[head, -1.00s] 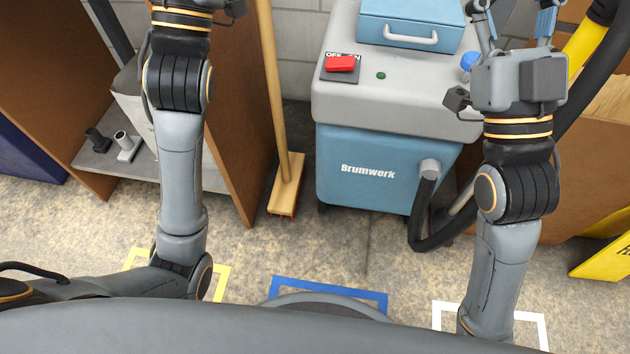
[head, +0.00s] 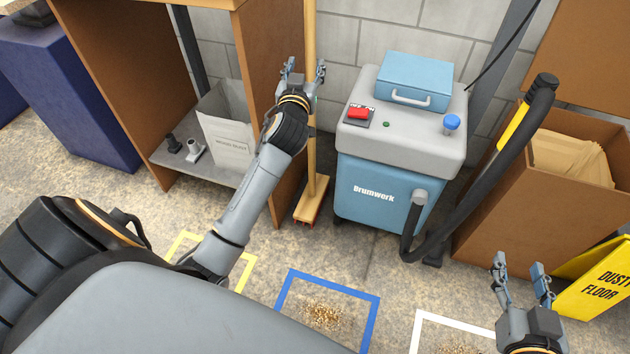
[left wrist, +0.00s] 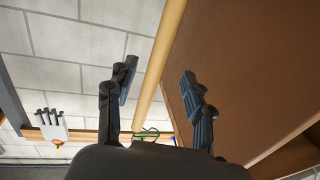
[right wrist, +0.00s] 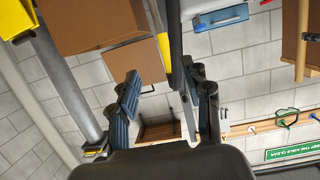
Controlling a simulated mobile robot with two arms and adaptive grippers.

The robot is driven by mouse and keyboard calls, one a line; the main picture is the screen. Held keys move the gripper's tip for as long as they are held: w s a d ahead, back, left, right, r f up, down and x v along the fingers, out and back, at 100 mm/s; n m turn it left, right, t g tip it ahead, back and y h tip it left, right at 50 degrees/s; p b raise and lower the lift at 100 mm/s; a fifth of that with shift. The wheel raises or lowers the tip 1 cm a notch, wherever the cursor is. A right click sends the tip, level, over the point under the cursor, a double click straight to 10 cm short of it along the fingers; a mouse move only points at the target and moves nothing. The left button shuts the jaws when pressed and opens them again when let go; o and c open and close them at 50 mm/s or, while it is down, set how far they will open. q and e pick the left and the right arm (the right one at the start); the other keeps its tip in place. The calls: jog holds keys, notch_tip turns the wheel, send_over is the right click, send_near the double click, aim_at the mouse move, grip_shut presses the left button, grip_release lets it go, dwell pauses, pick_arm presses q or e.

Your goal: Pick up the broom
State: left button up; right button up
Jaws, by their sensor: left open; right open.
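The broom (head: 311,135) stands upright beside the brown cabinet's side panel, its wooden handle running up out of view and its brush head on the floor. My left gripper (head: 304,72) is open at the upper part of the handle. In the left wrist view, the handle (left wrist: 161,62) passes between the two open fingers (left wrist: 160,92); I see no finger closed on it. My right gripper (head: 522,268) is open and empty at the lower right, well away from the broom.
A blue and grey Brumwerk machine (head: 385,190) stands right of the broom, with a black hose (head: 490,180). The brown cabinet (head: 262,110) is close on the left. A cardboard box (head: 500,215) and yellow sign (head: 600,285) are at right. Taped floor squares lie in front.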

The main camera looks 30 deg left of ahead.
aim_at(310, 52)
pick_arm(q)
jog(key=x, duration=0.3)
jog(key=shift+w+a, duration=0.1)
jog(key=shift+w, duration=0.3)
jog(key=b+x, duration=0.2)
jog(key=x, duration=0.2)
jog(key=shift+a+f, duration=0.1)
jog(key=shift+a, duration=0.05)
jog(key=shift+w+a, duration=0.15)
jog(key=shift+w, duration=0.25)
pick_arm(e)
notch_tip(310, 52, up, 10)
jog(key=a+t+y, duration=0.1)
jog(key=t+y, duration=0.1)
jog(key=t, duration=0.4)
jog(key=shift+w+a+r+t, duration=0.2)
jog(key=shift+a+t, duration=0.1)
pick_arm(q)
jog(key=shift+c, duration=0.4)
grip_shut()
